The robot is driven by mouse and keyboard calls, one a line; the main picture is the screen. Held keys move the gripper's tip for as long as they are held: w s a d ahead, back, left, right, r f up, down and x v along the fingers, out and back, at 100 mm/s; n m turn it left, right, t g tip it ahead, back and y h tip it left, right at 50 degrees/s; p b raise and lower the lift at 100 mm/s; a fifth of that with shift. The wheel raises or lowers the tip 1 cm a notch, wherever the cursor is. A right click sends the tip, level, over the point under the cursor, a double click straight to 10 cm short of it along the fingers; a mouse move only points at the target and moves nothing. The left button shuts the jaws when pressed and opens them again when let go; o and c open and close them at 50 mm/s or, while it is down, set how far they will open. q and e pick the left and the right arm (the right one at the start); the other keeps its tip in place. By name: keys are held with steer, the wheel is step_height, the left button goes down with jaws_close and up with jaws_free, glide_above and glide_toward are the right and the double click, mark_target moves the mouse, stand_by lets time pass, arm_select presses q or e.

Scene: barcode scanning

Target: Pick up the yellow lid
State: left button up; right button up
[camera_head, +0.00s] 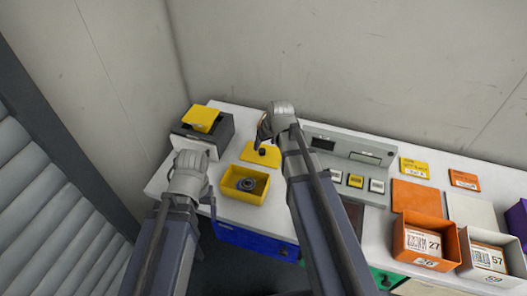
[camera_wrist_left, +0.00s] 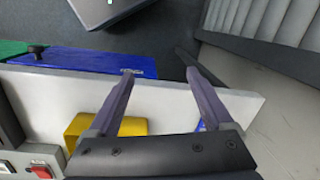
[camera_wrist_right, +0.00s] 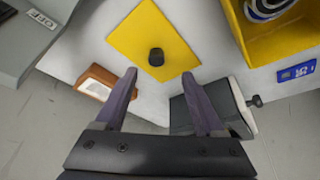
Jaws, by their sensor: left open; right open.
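The yellow lid (camera_head: 261,154) is a flat plate with a black knob, lying on the white table beside the open yellow box (camera_head: 230,193). In the right wrist view the lid (camera_wrist_right: 140,35) lies just beyond the fingertips, its knob (camera_wrist_right: 156,57) in line with the gap between them. My right gripper (camera_head: 263,132) is open and empty above the lid's far side; it also shows in the right wrist view (camera_wrist_right: 160,75). My left gripper (camera_wrist_left: 159,75) is open and empty, near the table's front left edge, left of the yellow box.
A dark device (camera_head: 218,130) with a yellow top piece stands at the back left. A grey button panel (camera_head: 340,160) is to the right. Orange (camera_head: 423,239) and white (camera_head: 493,256) boxes stand farther right. The yellow box holds a round dark item (camera_head: 246,184).

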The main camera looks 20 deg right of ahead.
mark_target(263, 151)
arm_select(q)
steer(key=shift+o, duration=0.8)
steer(key=shift+f+b, duration=0.4)
steer(key=shift+f, duration=0.25)
arm_select(e)
steer(key=shift+w+f, duration=0.2)
steer(key=shift+f, duration=0.4)
arm_select(q)
steer(key=shift+o, duration=0.2)
steer(key=shift+w+f+b, duration=0.1)
steer(key=shift+f+b, duration=0.3)
steer(key=shift+f, duration=0.05)
arm_select(e)
steer(key=shift+w+f, duration=0.3)
steer(key=shift+f, duration=0.2)
steer(key=shift+a+r, duration=0.1)
steer(key=b+x, duration=0.4)
steer(key=x, duration=0.1)
steer(key=shift+w+d+b, duration=0.15)
steer(key=shift+d+b, duration=0.15)
arm_select(q)
step_height(263, 151, down, 4)
steer(key=shift+f, duration=0.2)
arm_select(e)
jaws_close()
